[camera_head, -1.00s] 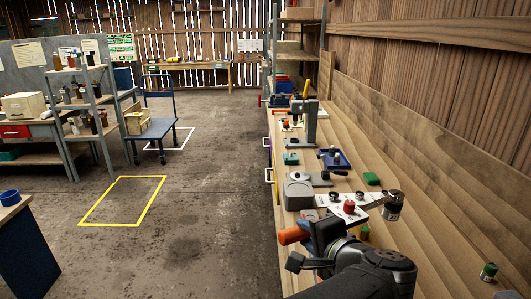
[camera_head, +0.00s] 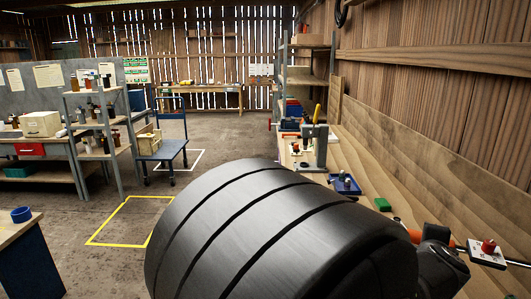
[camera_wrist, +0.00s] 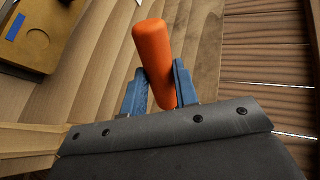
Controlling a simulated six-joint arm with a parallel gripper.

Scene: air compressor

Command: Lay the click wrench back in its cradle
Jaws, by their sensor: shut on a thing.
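The click wrench shows an orange handle (camera_wrist: 152,50) in the wrist view. My gripper (camera_wrist: 160,88) is shut on this handle, with a blue finger on each side. In the head view the orange handle end (camera_head: 413,236) shows beside my dark arm, and a thin dark shaft (camera_head: 458,246) runs right towards the picture's edge. The wrench's head is not seen. I cannot make out the cradle for certain. A tan block with a blue strip (camera_wrist: 42,40) lies at the upper left of the wrist view, apart from the wrench.
A white plate with a red knob (camera_head: 487,254) is at the right, by the shaft. My arm hides the near bench.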

